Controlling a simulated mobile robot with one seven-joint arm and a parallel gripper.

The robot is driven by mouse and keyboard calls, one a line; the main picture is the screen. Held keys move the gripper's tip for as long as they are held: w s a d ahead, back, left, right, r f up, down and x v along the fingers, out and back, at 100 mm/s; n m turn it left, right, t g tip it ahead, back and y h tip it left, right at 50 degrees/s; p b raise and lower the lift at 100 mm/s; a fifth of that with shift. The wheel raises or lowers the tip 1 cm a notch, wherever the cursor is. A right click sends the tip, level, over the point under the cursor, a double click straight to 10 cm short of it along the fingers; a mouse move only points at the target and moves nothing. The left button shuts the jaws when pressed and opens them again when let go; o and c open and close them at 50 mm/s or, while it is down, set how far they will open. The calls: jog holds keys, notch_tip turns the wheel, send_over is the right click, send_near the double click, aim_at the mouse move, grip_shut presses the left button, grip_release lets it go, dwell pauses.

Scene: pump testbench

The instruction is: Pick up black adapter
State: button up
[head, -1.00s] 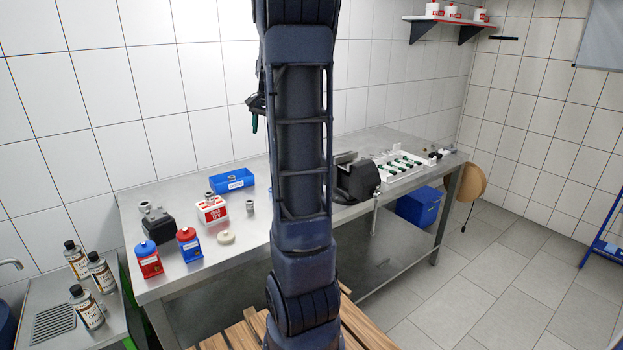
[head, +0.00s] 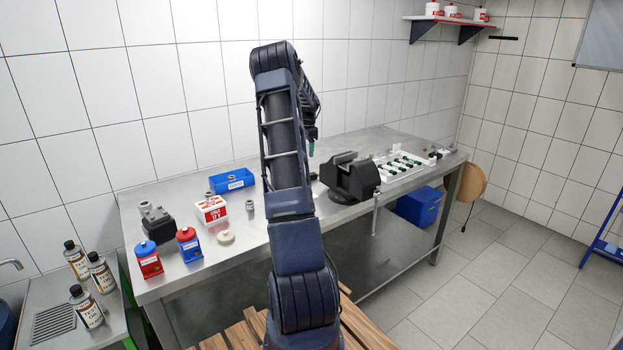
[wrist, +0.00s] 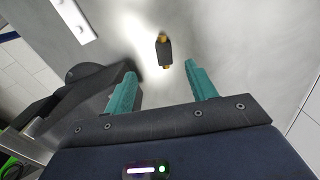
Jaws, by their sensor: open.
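The black adapter, a small dark body with brass-coloured ends (wrist: 164,52), lies on the steel bench top in the wrist view. My gripper (wrist: 160,69) has its two teal fingers spread wide, with nothing between the pads. The adapter shows just beyond the fingertips, roughly in line with the gap between them. In the head view my gripper (head: 311,148) hangs over the bench, left of the vise, mostly behind my arm. I cannot make out the adapter in the head view.
A black vise (head: 350,178) stands close to the right of my gripper; its dark body also shows at left in the wrist view (wrist: 85,72). A white tray (head: 384,179) with green-handled parts lies beyond.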

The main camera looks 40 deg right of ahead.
jog(key=shift+m, duration=0.4)
jog(key=shift+w+d+f, duration=0.1)
jog(key=shift+d+f, duration=0.3)
jog(key=shift+f, duration=1.85)
jog(key=shift+w+d+f, duration=0.1)
jog(key=shift+d+f, duration=0.35)
jog(key=shift+f, duration=1.85)
jog(key=shift+d+f, duration=0.4)
jog(key=shift+f, duration=1.85)
jog(key=c, duration=1.1)
jog(key=shift+r, duration=0.15)
